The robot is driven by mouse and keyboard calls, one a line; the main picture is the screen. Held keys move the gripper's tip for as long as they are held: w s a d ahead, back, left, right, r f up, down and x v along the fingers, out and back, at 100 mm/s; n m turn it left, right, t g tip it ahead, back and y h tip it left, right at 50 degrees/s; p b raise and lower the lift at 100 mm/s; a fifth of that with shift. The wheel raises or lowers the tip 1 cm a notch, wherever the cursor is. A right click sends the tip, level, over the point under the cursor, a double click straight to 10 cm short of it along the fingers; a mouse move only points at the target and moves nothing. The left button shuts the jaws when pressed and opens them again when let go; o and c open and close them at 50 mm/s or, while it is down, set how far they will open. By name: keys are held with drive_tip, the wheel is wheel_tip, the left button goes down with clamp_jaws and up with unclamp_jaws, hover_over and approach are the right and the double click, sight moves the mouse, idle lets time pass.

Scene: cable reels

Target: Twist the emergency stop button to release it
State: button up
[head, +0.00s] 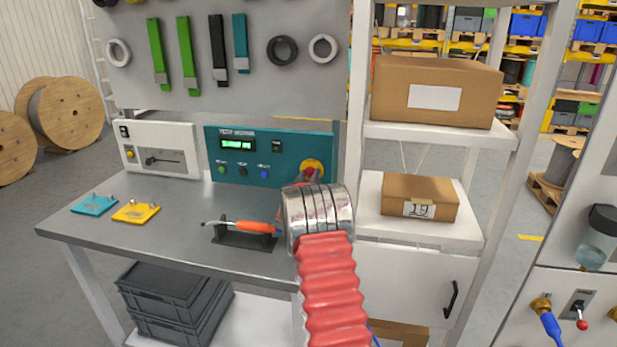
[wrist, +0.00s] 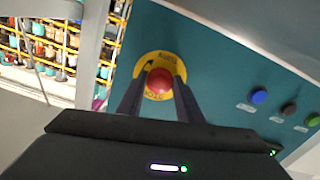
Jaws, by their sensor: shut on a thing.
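The emergency stop button is a red knob on a round yellow plate, at the right end of a teal test panel (head: 220,163). The red knob (wrist: 159,82) sits between my gripper's two dark fingers in the wrist view, with the yellow plate (wrist: 166,60) around it. In the head view the yellow plate (head: 312,165) and the red knob show just above my gripper (head: 308,178). My gripper is shut on the knob. My silver wrist and red arm hide part of the bench in front of it.
The panel also has a green display and small green, black and blue buttons (wrist: 259,96). A soldering iron with an orange handle (head: 255,227) lies on a stand on the grey bench (head: 170,234). White shelves with boxes (head: 420,197) stand close on the right.

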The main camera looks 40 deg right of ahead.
drive_tip(key=shift+a, duration=0.2)
drive_tip(key=shift+c, duration=0.2)
drive_tip(key=shift+d, duration=0.2)
drive_tip(key=shift+m, duration=0.3)
drive_tip(key=m, duration=0.4)
drive_tip(key=shift+s+d+m, duration=0.1)
drive_tip(key=shift+m, duration=1.6)
drive_tip(key=o, duration=1.1)
